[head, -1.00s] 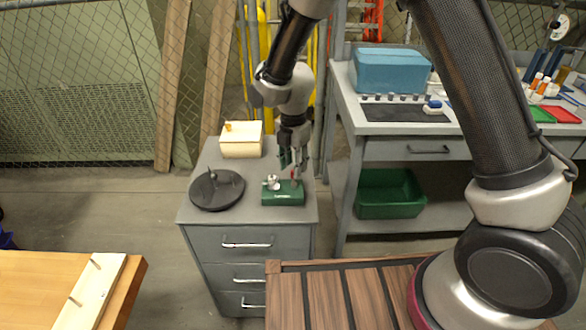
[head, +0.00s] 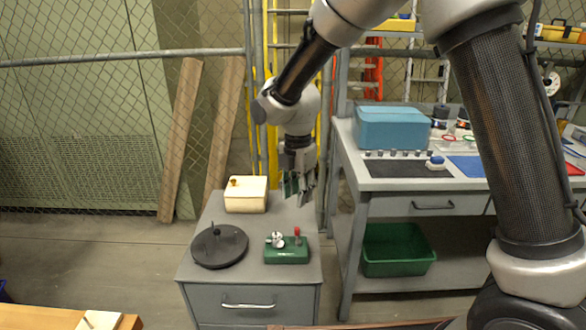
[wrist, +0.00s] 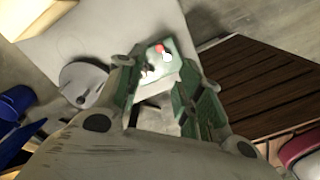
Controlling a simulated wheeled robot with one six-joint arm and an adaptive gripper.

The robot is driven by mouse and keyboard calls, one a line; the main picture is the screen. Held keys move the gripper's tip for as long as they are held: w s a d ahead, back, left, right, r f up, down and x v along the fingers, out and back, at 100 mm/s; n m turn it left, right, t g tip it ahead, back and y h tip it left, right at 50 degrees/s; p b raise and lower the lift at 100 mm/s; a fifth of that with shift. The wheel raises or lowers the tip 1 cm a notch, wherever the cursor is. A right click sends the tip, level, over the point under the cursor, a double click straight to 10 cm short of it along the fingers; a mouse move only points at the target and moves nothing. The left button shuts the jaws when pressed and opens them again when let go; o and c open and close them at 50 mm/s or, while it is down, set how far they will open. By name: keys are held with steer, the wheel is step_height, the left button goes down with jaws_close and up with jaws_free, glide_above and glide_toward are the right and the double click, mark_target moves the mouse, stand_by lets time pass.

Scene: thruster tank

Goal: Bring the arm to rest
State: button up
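My gripper (head: 297,187) hangs from my arm above the grey drawer cabinet, fingers pointing down. In the wrist view my gripper (wrist: 165,112) shows its two green-padded fingers spread apart with nothing between them. Beyond them lies the green block (wrist: 160,62) with a red knob and a metal fitting. In the head view the green block (head: 287,256) sits on the cabinet top (head: 262,224), below and apart from the gripper, its red knob upright at the right end.
A dark round plate (head: 220,247) and a cream box (head: 246,196) share the cabinet top. A workbench (head: 400,184) with a blue case (head: 391,127) stands to the right, a green bin (head: 397,250) on its lower shelf. A chain-link fence (head: 90,120) runs behind.

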steer(key=s+d+r+m+t, duration=0.1)
steer(key=s+d+r+m, duration=0.5)
steer(key=d+m, duration=0.3)
steer(key=s+d+r+m+t, duration=0.2)
steer(key=s+d+r+m, duration=0.4)
steer(key=s+d+m, duration=0.3)
steer(key=s+d+r+m+t, duration=0.1)
steer(key=s+d+r+m, duration=0.5)
steer(key=d, duration=0.9)
steer(key=s+m, duration=0.2)
steer(key=shift+s+r+m, duration=0.15)
steer(key=shift+r+m, duration=0.1)
steer(key=shift+m, duration=0.15)
